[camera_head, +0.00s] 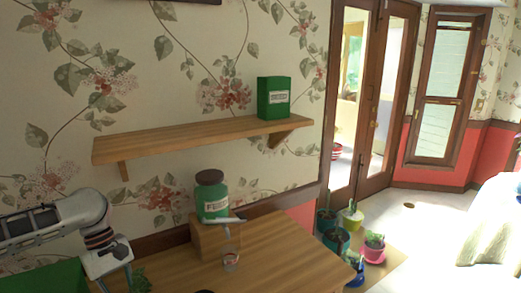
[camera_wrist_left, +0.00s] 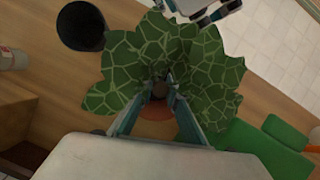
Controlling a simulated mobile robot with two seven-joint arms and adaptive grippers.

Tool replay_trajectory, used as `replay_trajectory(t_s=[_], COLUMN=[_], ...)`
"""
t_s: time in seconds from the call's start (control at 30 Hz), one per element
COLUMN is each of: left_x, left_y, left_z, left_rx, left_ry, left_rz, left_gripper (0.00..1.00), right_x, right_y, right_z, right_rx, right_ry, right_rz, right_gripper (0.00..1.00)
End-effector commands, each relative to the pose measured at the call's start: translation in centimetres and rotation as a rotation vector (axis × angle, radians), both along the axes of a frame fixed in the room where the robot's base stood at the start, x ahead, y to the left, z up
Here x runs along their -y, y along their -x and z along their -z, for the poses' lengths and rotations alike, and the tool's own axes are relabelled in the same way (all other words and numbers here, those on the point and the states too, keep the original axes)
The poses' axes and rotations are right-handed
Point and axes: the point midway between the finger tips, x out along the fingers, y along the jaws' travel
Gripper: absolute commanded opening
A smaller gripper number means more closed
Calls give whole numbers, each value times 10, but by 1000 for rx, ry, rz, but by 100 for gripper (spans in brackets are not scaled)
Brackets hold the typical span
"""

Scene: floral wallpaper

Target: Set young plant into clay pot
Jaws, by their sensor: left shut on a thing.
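The young plant (camera_wrist_left: 140,60) has broad green leaves with pale veins and fills the middle of the left wrist view. My left gripper (camera_wrist_left: 158,110) is shut on it, with the fingers on either side of its stem. In the head view, some of its leaves (camera_head: 139,281) show at the bottom edge beside my left gripper (camera_head: 112,278). An orange-brown round surface (camera_wrist_left: 158,129) shows below the stem between the fingers; I cannot tell whether it is the clay pot. Part of my right gripper (camera_wrist_left: 203,10) shows at the top of the wrist view; its fingers are unclear.
A dark round container (camera_wrist_left: 80,26) stands on the wooden table (camera_head: 270,260). Green objects (camera_wrist_left: 265,145) lie at the wrist view's lower right.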

Motion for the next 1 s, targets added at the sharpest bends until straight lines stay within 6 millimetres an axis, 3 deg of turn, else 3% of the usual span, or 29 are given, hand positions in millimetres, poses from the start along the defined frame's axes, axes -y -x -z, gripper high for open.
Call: replay_trajectory(t_s=[1.0], left_x=[0], left_y=[0], left_z=[14], left_rx=[0], left_ry=[0], left_rz=[0], left_gripper=[0], right_x=[3], right_y=[1], right_z=[1], right_rx=[-1], right_ry=[8], right_rz=[-5], right_gripper=[79])
